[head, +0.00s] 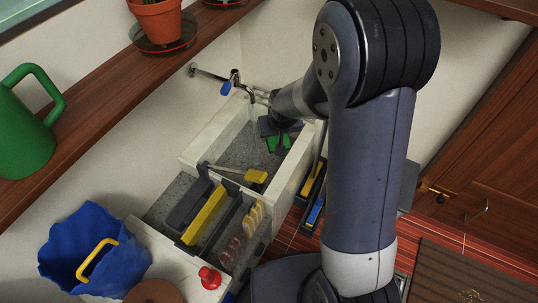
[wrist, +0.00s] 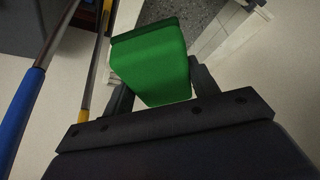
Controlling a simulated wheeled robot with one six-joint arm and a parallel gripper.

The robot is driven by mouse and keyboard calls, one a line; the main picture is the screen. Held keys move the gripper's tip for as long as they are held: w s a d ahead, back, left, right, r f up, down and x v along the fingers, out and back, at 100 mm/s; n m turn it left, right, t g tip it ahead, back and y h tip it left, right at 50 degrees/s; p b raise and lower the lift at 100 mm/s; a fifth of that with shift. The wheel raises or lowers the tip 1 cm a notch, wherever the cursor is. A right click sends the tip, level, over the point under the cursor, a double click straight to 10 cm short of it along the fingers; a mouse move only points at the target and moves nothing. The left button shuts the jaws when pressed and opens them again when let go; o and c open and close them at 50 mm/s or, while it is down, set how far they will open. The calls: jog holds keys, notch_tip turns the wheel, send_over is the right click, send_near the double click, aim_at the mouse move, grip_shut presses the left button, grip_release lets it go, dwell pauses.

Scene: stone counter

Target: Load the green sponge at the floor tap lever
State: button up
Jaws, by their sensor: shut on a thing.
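The green sponge (wrist: 152,62) is a solid green block with a darker green layer along its far edge. My gripper (wrist: 160,85) is shut on it, one dark finger on each side. In the head view the sponge (head: 279,144) shows as a green patch at my gripper (head: 280,135), in or over the white-walled basin (head: 299,160). My arm hides part of this area. A metal tap with a blue lever (head: 227,88) sticks out from the wall at the back, left of my gripper. I cannot tell whether the sponge touches the basin.
A yellow-headed brush (head: 256,176) lies across the basin. Several dark and yellow items (head: 204,215) fill compartments in front. A blue bucket (head: 78,249) and a red knob (head: 209,278) are at the lower left. A wooden shelf (head: 100,98) holds a green watering can (head: 22,130).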

jog(key=f+b, duration=0.1)
jog(key=a+f+b, duration=0.1)
jog(key=f+b, duration=0.1)
jog(key=a+f+b, duration=0.1)
jog(key=f+b, duration=0.1)
jog(key=shift+w, duration=0.25)
jog(key=w+a+f, duration=0.1)
jog(key=w, duration=0.5)
jog(key=w+a+f, duration=0.1)
jog(key=w+a, duration=0.1)
jog(key=w, duration=0.5)
jog(key=shift+w+a+f, duration=0.2)
jog(key=shift+w+f, duration=0.05)
jog(key=shift+f, duration=0.15)
jog(key=shift+s, duration=0.1)
jog(key=s+d+b, duration=0.1)
jog(key=s+d, duration=0.1)
jog(key=s, duration=0.5)
jog(key=shift+s, duration=0.3)
dwell(0.4)
dwell(1.1)
jog(key=shift+s+d+r+p, duration=0.2)
jog(key=shift+s+r+p, duration=0.15)
jog(key=shift+s+r, duration=0.4)
jog(key=shift+s+d+r+p, duration=0.15)
jog(key=shift+s+r+p, duration=0.35)
jog(key=shift+s, duration=0.4)
jog(key=shift+s+d+r+p, duration=0.2)
jog(key=shift+s+r+p, duration=0.05)
jog(key=shift+s+r, duration=0.55)
